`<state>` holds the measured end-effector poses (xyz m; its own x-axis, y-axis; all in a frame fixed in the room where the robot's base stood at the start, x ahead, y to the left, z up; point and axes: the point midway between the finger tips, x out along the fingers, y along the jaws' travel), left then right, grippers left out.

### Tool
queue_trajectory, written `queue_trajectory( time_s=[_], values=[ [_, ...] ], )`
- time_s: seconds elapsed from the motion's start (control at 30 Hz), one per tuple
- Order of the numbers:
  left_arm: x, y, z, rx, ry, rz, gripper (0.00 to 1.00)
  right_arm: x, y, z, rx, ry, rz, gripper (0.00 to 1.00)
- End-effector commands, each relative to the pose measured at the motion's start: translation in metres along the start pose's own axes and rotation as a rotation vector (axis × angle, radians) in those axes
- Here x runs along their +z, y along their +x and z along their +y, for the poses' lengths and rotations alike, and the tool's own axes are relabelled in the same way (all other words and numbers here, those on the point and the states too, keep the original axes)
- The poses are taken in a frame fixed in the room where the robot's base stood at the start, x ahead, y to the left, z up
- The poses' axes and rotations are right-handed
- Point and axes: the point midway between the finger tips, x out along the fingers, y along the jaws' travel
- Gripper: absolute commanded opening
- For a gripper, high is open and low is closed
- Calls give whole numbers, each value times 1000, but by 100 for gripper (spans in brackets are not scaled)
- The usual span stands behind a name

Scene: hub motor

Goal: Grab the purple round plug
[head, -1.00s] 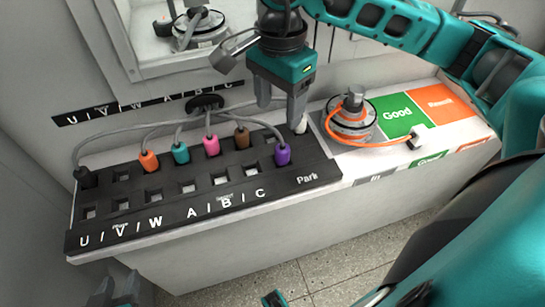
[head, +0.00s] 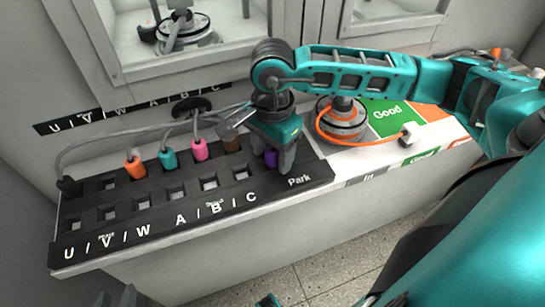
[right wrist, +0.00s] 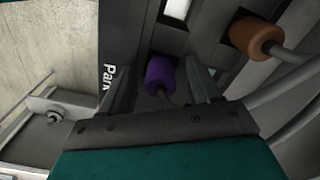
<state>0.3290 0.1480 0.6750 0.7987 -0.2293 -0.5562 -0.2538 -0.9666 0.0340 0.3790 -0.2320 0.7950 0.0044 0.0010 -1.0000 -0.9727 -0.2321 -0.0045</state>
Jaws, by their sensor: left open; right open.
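The purple round plug (head: 271,158) stands in the black socket board (head: 150,232), in the back row near the "Park" label. My right gripper (head: 272,164) is lowered over it, fingers pointing down. In the right wrist view the purple plug (right wrist: 160,75) lies between the two spread fingers (right wrist: 160,90), with a visible gap at least on the right side. The gripper partly hides the plug and its cable in the head view. My left gripper (head: 116,297) shows only in part at the bottom left edge, away from the board and empty.
The brown plug (head: 232,144) is close to my right gripper. Pink (head: 199,150), teal (head: 168,159), orange (head: 134,168) and black (head: 67,187) plugs follow leftward, with grey cables behind. A hub motor (head: 342,118) with an orange cable stands right, near the green "Good" area (head: 388,116).

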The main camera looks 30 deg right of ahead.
Motion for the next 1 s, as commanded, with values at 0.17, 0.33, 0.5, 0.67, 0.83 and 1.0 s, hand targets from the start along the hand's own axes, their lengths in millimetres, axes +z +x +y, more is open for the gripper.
queue_trajectory(
  time_s=[0.17,0.33,0.5,0.67,0.83,1.0],
  values=[
    [1,0,-1,0,6,-2,43,0,0,0,0,0,0,61],
    [1,0,-2,-1,9,-2,43,0,0,0,-1,0,0,45],
    [1,0,-2,-1,8,-2,43,0,-1,0,-1,-1,0,29],
    [1,0,-2,-1,8,-2,43,0,-1,0,-1,-1,0,13],
    [0,0,-2,-1,7,-1,43,0,-1,0,-1,-1,0,0],
    [0,0,-1,-1,3,0,43,0,-1,0,-1,0,0,0]
  ],
)
